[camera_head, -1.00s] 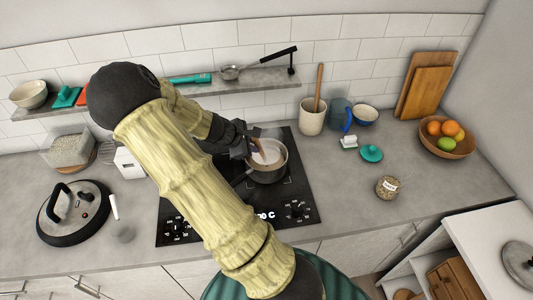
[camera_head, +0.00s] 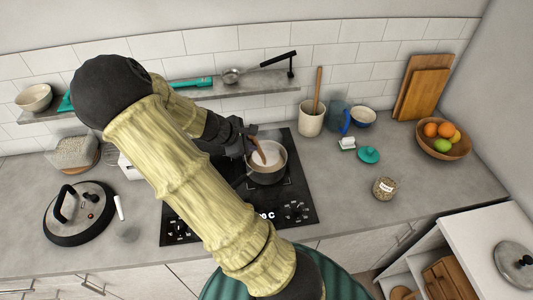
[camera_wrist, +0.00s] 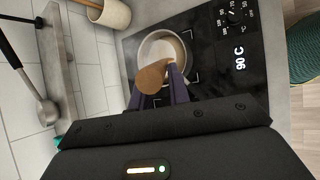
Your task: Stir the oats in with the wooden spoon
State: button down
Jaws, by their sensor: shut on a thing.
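The wooden spoon (camera_head: 258,150) is in my gripper (camera_head: 250,140), which is shut on it. In the wrist view the brown spoon (camera_wrist: 152,77) shows between the fingers (camera_wrist: 170,76). The spoon reaches down into the saucepan (camera_head: 266,177), which stands on the black cooktop (camera_head: 285,205). Pale, whitish contents show inside the pan, which also appears in the wrist view (camera_wrist: 187,37). Whether single oats float in it is too small to tell. A labelled glass jar (camera_head: 384,188), its contents looking like oats, stands on the counter right of the cooktop.
A teal lid (camera_head: 369,155) and a fruit bowl (camera_head: 447,148) lie further right. A large lid (camera_head: 78,213) lies left. A wall shelf (camera_head: 215,93) runs behind my arm.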

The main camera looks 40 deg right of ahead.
jog(key=r, duration=0.1)
jog(key=r+p, duration=0.1)
jog(key=s+a+r+p, duration=0.1)
jog(key=shift+a, duration=0.1)
jog(key=shift+w+r, duration=0.1)
dwell(0.7)
notch_tip(320, 180, up, 4)
jog(key=p, duration=0.3)
dwell(0.7)
